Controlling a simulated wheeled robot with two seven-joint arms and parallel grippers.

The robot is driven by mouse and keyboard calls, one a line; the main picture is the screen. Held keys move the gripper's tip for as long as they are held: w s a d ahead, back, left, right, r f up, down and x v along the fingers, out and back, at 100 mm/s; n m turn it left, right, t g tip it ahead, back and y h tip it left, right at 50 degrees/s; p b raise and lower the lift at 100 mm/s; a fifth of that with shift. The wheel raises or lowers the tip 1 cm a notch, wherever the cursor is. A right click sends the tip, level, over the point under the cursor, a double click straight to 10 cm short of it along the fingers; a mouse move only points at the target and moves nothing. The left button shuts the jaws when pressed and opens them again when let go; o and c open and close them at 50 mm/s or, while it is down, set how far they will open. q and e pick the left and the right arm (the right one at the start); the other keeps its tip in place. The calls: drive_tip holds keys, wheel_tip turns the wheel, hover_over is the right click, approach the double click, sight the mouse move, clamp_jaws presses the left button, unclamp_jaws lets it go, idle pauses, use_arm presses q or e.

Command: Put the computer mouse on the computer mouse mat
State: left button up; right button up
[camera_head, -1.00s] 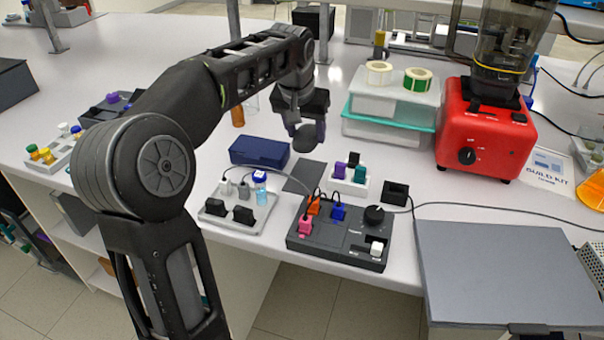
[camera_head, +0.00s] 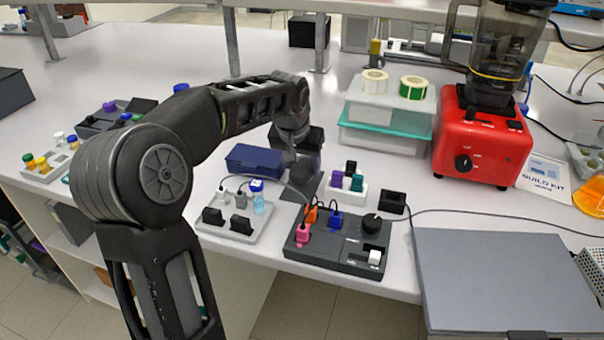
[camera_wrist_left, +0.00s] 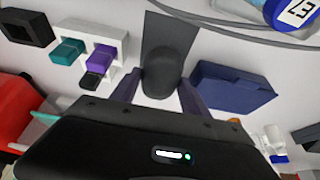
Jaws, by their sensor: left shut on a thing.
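The computer mouse (camera_wrist_left: 163,74) is dark grey and rounded. In the left wrist view it sits between the two fingers of my left gripper (camera_wrist_left: 160,95), which is shut on it. The mouse mat (camera_wrist_left: 170,33) is a flat dark grey rectangle under and beyond the mouse. In the head view the mat (camera_head: 297,193) lies behind the black control box, partly hidden by my left gripper (camera_head: 303,168). The mouse is over the mat, at one end of it in the wrist view. I cannot tell whether it touches the mat. My right gripper is not in view.
A navy box (camera_head: 257,160) stands close left of the mat. A white holder with colored plugs (camera_head: 346,190) stands close right. The black control box (camera_head: 337,241) with cables and a grey tray (camera_head: 232,224) are in front. A red blender (camera_head: 484,145) stands right.

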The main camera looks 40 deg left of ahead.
sight(302, 174)
use_arm(q)
drive_tip(key=shift+f, duration=1.7)
drive_tip(key=shift+f, duration=0.1)
drive_tip(key=o, duration=1.4)
drive_tip(key=shift+s+r, duration=0.1)
drive_tip(key=shift+r, duration=0.25)
drive_tip(key=v, duration=1.1)
drive_tip(key=shift+r, duration=0.3)
drive_tip(key=shift+d, duration=0.1)
